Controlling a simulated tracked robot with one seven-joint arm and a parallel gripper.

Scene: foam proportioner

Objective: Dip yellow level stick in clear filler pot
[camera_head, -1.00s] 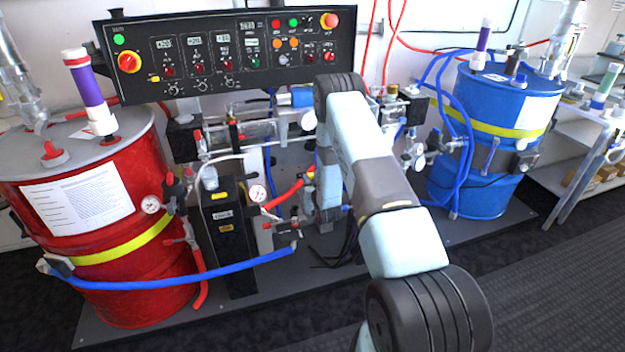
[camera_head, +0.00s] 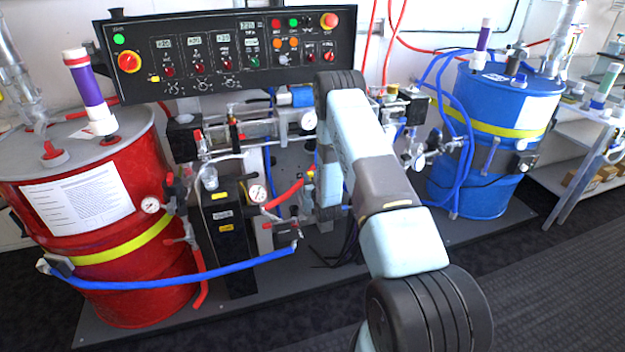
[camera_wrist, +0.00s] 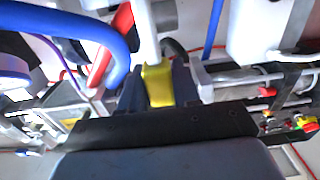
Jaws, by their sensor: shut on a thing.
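My gripper (camera_wrist: 157,88) is shut on the yellow level stick. The stick's yellow end (camera_wrist: 158,84) shows between the dark fingers in the wrist view, and a pale shaft runs up from it to the top edge. In the head view my arm hides most of the gripper, and I cannot make out the stick there. A small clear pot (camera_head: 209,178), which looks like the filler pot, stands on top of the black unit between the drums, left of my arm. I cannot make out the pot for sure in the wrist view, nor see any contact between stick and pot.
A red drum (camera_head: 95,215) stands at left and a blue drum (camera_head: 500,130) at right. The control panel (camera_head: 230,55) spans the back. Pipes, gauges (camera_head: 257,193) and a blue hose (camera_head: 190,277) crowd the middle. In the wrist view a blue hose (camera_wrist: 85,30) passes close by.

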